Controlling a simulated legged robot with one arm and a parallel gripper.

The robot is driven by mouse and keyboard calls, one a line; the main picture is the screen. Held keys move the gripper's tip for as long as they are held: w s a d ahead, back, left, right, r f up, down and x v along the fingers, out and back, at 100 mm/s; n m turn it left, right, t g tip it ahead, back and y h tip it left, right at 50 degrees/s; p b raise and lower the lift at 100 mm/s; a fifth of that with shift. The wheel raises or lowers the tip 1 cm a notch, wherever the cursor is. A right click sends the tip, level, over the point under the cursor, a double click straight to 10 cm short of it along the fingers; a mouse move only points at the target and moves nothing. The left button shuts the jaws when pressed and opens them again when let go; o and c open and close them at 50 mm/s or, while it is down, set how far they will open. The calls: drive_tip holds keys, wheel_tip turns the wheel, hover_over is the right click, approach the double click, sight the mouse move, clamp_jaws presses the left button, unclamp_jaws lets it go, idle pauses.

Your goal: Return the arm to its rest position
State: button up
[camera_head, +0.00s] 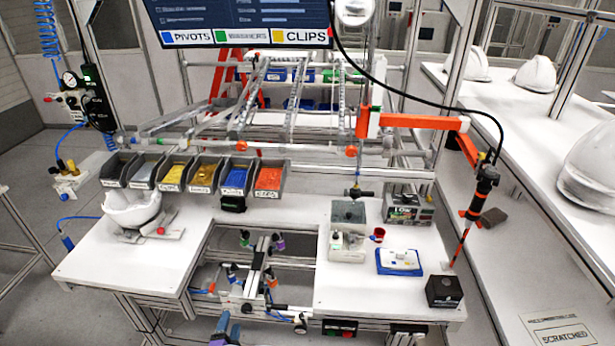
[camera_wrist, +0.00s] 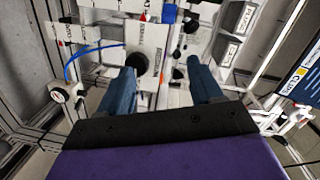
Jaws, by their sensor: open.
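My gripper (camera_wrist: 160,66) shows in the wrist view as two blue fingers standing well apart, with nothing between them. Behind the fingers lie a white work surface (camera_wrist: 140,42) and frame parts, out of reach of the tips. In the head view I cannot clearly make out my arm or gripper; a small blue-grey part at the bottom edge may belong to it. A white helmet shell (camera_head: 132,208) sits on a holder at the left of the workbench, apart from the gripper.
The workbench (camera_head: 130,262) has a central gap with a clamp fixture (camera_head: 258,270). Several parts bins (camera_head: 268,180) line its back. A blue-and-white device (camera_head: 399,262) and a black box (camera_head: 444,291) stand at right. An orange jointed arm (camera_head: 425,121) overhangs there. More helmets (camera_head: 536,74) rest on the right-hand table.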

drive_tip(key=w+d+r+n+g+y, duration=0.1)
drive_tip(key=w+d+r+n+g, duration=0.15)
drive_tip(key=w+r, duration=0.45)
drive_tip(key=w+d+r+n+g, duration=0.15)
drive_tip(key=w+d+r, duration=0.25)
drive_tip(key=w+r, duration=0.4)
drive_tip(key=s+d+r+n+g, duration=0.3)
drive_tip(key=d+r+g, duration=0.1)
drive_tip(key=d+r, duration=0.9)
drive_tip(key=s+d+r+n+g, duration=0.2)
drive_tip(key=s+d+r, duration=0.2)
drive_tip(key=s+d, duration=0.3)
drive_tip(key=s+d+r+n+g, duration=0.1)
drive_tip(key=s+d+r+g, duration=0.2)
drive_tip(key=s, duration=0.7)
drive_tip(key=s+d+r+n+g, duration=0.1)
drive_tip(key=s+d+r+g, duration=0.15)
drive_tip(key=s, duration=0.75)
drive_tip(key=s+d+r+n+g+h, duration=0.15)
drive_tip(key=s+d, duration=0.25)
drive_tip(key=s, duration=0.6)
drive_tip(key=s+d+r+n+g+y, duration=0.15)
drive_tip(key=s+d, duration=0.25)
drive_tip(key=s, duration=0.6)
wheel_tip(320, 180, down, 13)
drive_tip(key=h+b, duration=0.1)
drive_tip(key=b, duration=1.1)
drive_tip(key=shift+a+f+b, duration=0.15)
drive_tip(key=shift+a+b, duration=0.15)
drive_tip(key=shift+b, duration=0.1)
